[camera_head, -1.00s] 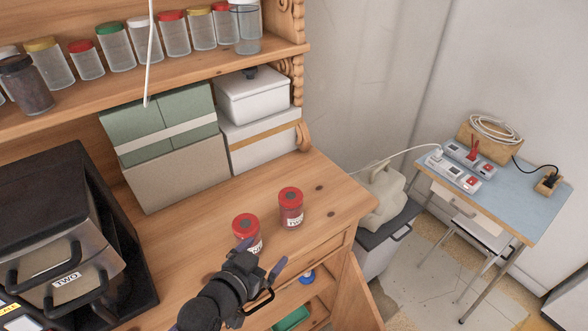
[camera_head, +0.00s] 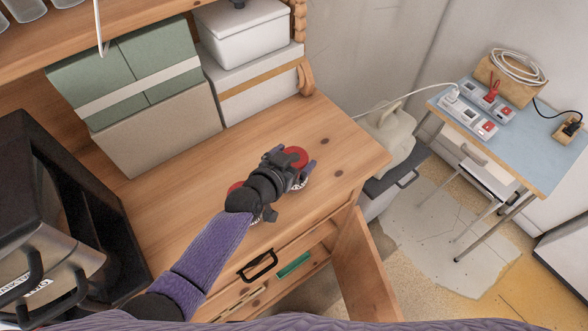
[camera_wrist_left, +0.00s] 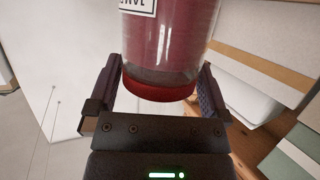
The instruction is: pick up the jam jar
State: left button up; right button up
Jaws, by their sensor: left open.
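A jar with a red lid (camera_head: 296,155) stands toward the right end of the wooden dresser top (camera_head: 190,215). My left gripper (camera_head: 293,168) is over and around its near side, hiding most of its body. In the left wrist view the jar's dark red body (camera_wrist_left: 172,40) lies between the two open fingers (camera_wrist_left: 156,92), with a gap visible on the left. Its white label is cut off by the frame edge, so I cannot read it fully. A second red-lidded jar (camera_head: 235,187) is mostly hidden behind my left forearm. My right gripper is out of view.
Green and grey boxes (camera_head: 150,120) and white boxes (camera_head: 250,80) stand at the back. A black appliance (camera_head: 50,190) fills the left. An open cabinet door (camera_head: 360,265) hangs below the right end. A blue table (camera_head: 515,150) stands apart at right.

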pick_arm(q)
jog(key=shift+w+d+f, duration=0.15)
jog(key=shift+w, duration=0.05)
jog(key=shift+s, duration=0.1)
jog(key=shift+r, duration=0.2)
jog(key=c, duration=1.3)
